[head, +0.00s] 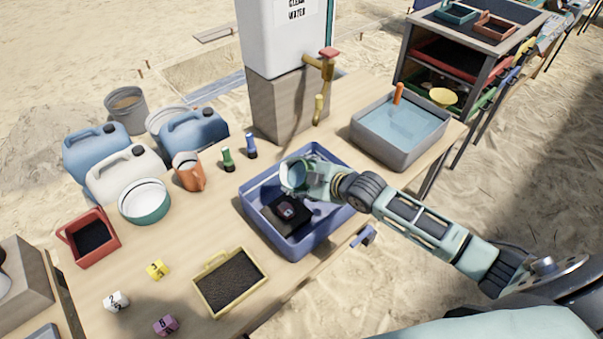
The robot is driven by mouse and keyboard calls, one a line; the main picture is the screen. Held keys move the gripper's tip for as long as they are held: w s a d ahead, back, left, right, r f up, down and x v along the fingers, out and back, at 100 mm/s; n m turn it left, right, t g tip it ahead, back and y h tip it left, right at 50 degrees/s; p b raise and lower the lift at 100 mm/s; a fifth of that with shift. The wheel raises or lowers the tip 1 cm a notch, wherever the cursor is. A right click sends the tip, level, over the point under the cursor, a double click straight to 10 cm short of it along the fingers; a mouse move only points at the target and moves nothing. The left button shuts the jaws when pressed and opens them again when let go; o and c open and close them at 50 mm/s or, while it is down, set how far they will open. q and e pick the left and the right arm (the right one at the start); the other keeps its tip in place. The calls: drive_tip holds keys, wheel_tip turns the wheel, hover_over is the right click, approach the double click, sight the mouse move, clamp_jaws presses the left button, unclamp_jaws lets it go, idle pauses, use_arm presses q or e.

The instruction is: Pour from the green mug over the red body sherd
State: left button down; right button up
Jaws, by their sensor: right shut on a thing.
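My right gripper (318,182) reaches in from the right and is shut on the green mug (294,174). It holds the mug over the blue basin (308,243), above its back part. The mug's pale inside shows, and it looks tilted to the left. I cannot tell whether any liquid leaves it. The red body sherd (287,211) looks dark red and lies on a black block in the basin, just below and in front of the mug. My left gripper is not in view.
A grey tub of water (402,155) stands right of the basin. A water tank (287,40) with a tap is behind. An orange jug (188,171), two small brushes and a white-green bowl (145,205) are left. A yellow-framed tray (230,282) is in front.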

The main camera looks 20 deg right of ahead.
drive_tip(key=shift+f+n+h, duration=0.2)
drive_tip(key=shift+n+h, duration=0.1)
drive_tip(key=shift+a+t+b, duration=0.15)
drive_tip(key=shift+t+b, duration=0.15)
drive_tip(key=shift+b, duration=0.05)
drive_tip(key=shift+f+n+h+b, duration=0.15)
drive_tip(key=shift+n+h+b, duration=0.35)
drive_tip(key=shift+b, duration=0.1)
